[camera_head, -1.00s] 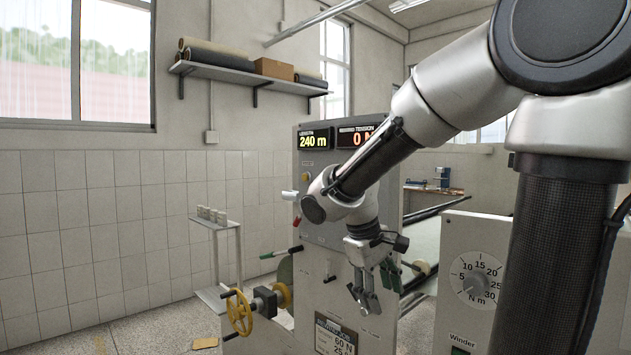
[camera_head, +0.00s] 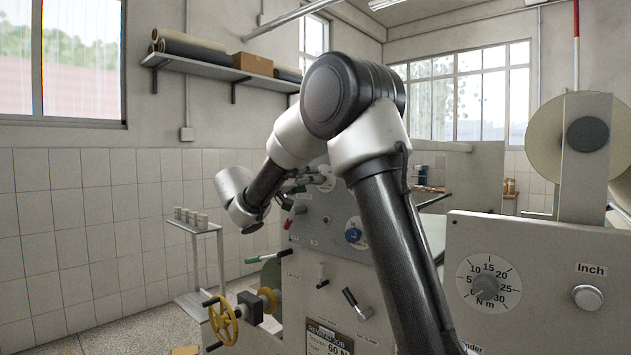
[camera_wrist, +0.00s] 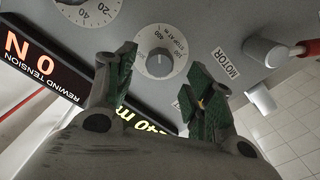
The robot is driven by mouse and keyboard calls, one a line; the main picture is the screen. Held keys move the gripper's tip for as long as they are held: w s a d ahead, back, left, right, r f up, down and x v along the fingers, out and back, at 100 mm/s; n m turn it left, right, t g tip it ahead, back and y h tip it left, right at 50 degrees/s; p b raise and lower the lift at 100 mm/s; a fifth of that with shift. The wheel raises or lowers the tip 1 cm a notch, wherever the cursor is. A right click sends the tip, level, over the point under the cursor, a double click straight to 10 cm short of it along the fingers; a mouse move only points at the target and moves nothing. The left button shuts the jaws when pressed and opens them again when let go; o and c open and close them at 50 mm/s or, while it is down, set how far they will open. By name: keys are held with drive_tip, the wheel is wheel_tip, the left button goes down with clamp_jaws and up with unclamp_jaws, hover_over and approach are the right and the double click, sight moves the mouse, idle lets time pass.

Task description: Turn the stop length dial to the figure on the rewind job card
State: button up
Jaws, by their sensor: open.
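The stop length dial (camera_wrist: 160,54), a grey knob on a white scale marked "STOP AT m", shows in the wrist view. My gripper (camera_wrist: 161,66) is open, its two green-padded fingers either side of the knob in the picture; I cannot tell whether they touch it.
In the wrist view, the display (camera_wrist: 45,65) reads 0 N rewind tension and 240 m, close beside the left finger. A yellow handwheel (camera_head: 222,322) and the winder cabinet (camera_head: 530,250) flank the panel.

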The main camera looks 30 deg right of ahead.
drive_tip(key=x, duration=0.5)
drive_tip(key=shift+s, duration=0.1)
drive_tip(key=c, duration=1)
